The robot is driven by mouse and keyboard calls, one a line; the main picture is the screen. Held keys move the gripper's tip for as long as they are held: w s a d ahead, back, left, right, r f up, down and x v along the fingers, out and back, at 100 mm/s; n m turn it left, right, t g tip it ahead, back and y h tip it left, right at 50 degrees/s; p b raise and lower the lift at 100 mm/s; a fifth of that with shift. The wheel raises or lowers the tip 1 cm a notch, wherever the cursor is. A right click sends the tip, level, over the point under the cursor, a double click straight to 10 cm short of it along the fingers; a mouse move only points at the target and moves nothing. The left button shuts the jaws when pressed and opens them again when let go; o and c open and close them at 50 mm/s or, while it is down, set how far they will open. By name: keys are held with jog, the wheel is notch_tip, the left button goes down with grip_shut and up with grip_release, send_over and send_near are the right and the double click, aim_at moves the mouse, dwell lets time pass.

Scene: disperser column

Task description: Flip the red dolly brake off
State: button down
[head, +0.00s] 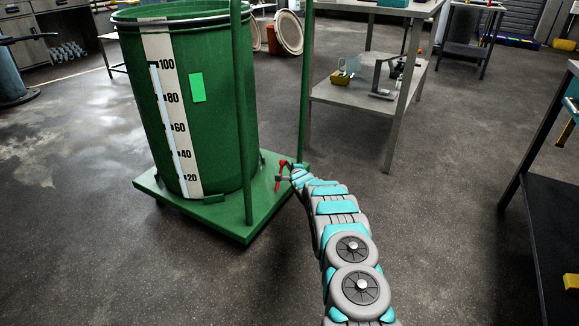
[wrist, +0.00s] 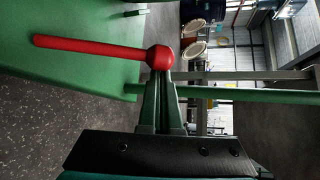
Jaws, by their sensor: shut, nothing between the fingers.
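The red dolly brake lever (head: 278,181) shows at the right edge of the green dolly (head: 256,221), beside a green post. In the wrist view, which is turned on its side, the red lever (wrist: 90,46) is a rod ending in a round red ball, with the rod pointing left in the picture. My gripper (head: 289,174) is at the lever. In the wrist view my gripper (wrist: 160,75) has its fingers together just below the ball; they overlap its lower edge, and I cannot tell whether they touch. Nothing is held.
A tall green drum (head: 222,100) with a white number scale stands on the dolly. A grey table (head: 340,104) with tools stands behind, to the right. A dark bench (head: 550,215) is at the far right. The floor between is open.

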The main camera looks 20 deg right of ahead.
jog(key=s+a+n+t, duration=0.5)
jog(key=s+a, duration=0.2)
jog(key=a, duration=0.3)
jog(key=shift+s+a+f+h, duration=0.15)
jog(key=shift+s+f+h, duration=0.1)
jog(key=shift+s+h, duration=0.15)
dwell(0.5)
